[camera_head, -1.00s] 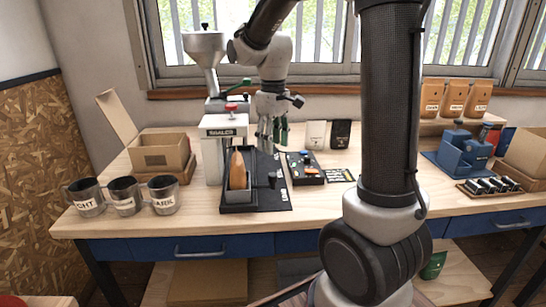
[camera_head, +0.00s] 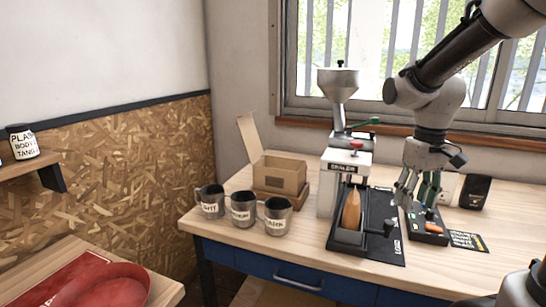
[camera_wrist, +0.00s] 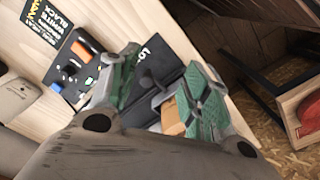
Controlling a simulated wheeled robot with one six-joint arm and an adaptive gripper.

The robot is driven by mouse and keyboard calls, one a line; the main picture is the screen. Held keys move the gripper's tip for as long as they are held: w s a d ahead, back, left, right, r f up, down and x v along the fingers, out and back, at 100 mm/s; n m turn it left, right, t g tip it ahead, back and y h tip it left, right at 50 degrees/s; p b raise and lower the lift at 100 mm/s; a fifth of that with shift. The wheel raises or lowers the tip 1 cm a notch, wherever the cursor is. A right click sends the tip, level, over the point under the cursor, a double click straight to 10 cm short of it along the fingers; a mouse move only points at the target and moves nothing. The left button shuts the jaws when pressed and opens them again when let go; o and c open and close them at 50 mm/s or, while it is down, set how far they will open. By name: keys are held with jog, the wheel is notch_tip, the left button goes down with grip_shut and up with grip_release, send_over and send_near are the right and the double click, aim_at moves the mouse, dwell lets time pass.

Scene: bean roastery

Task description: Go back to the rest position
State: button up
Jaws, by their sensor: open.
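My gripper (camera_head: 413,200) hangs from my arm with its fingers pointing down, over or in front of the small black tray (camera_head: 428,234) on the bench. Its fingers are apart and nothing shows between them as held. In the wrist view the two green-padded fingers (camera_wrist: 166,78) are spread, with the black sealer base and a tan pouch beyond them. The tan pouch (camera_head: 351,210) stands upright in the black sealer base (camera_head: 378,250), to the left of my gripper.
The sealer (camera_head: 343,170) with its funnel (camera_head: 338,84) stands left of my arm. Several labelled metal cups, among them one cup (camera_head: 278,216), stand near the bench's left front edge. An open cardboard box (camera_head: 280,178) is behind them. A red tray (camera_head: 70,285) lies on another surface at lower left.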

jog(key=s+d+r+m+t, duration=0.1)
jog(key=s+r+t, duration=0.3)
jog(key=s, duration=0.9)
jog(key=shift+s+d+r+m, duration=0.2)
jog(key=shift+d+r+m, duration=0.25)
jog(key=shift+r, duration=0.25)
dwell(0.7)
